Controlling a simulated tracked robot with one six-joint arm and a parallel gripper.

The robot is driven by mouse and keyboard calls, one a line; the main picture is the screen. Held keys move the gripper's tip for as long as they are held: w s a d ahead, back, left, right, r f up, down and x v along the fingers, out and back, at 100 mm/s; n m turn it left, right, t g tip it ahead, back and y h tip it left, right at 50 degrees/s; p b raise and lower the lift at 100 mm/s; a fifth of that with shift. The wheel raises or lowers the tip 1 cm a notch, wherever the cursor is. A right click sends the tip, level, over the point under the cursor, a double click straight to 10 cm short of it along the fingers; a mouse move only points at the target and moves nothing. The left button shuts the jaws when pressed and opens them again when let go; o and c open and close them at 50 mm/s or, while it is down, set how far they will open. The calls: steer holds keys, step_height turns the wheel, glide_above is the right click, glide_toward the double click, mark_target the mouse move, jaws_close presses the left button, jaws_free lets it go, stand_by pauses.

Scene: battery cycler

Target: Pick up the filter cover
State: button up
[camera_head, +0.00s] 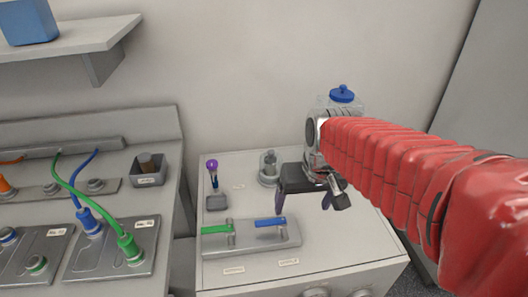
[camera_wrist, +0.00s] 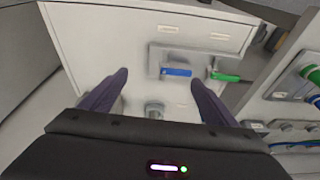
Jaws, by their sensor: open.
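A small round grey fitting under a clear cover (camera_head: 268,167), which looks like the filter cover, stands on the white cabinet top behind my gripper. What seems to be the same fitting shows in the wrist view (camera_wrist: 154,110), between the two fingers in the picture and apart from them. My gripper (camera_head: 303,203) is open and empty above the cabinet, to the right of the fitting in the head view. Its dark fingers (camera_wrist: 160,76) are spread wide in the wrist view.
A grey plate with a green handle (camera_head: 216,229) and a blue handle (camera_head: 270,222) lies in front. A purple-topped tool (camera_head: 212,170) stands in a grey holder at left. Cabled panels (camera_head: 112,245) fill the left bench.

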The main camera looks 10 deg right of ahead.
steer(key=w+d+f+n+y, duration=0.1)
steer(key=w+f, duration=0.1)
steer(key=w, duration=1)
steer(key=w+f+n, duration=0.2)
steer(key=w, duration=0.9)
steer(key=n+t, duration=0.1)
steer(key=n, duration=0.2)
glide_toward(272, 152)
steer(key=shift+s+d+r+y, duration=0.1)
steer(key=shift+d+r+y, duration=0.1)
steer(key=shift+r, duration=0.25)
steer(key=shift+s+d+r+y, duration=0.1)
steer(key=shift+s+r+y, duration=0.1)
steer(key=shift+r, duration=0.3)
steer(key=x, duration=0.8)
steer(key=shift+w+f, duration=0.15)
steer(key=shift+f, duration=0.1)
steer(key=shift+d+x, duration=0.2)
steer(key=shift+x, duration=2.45)
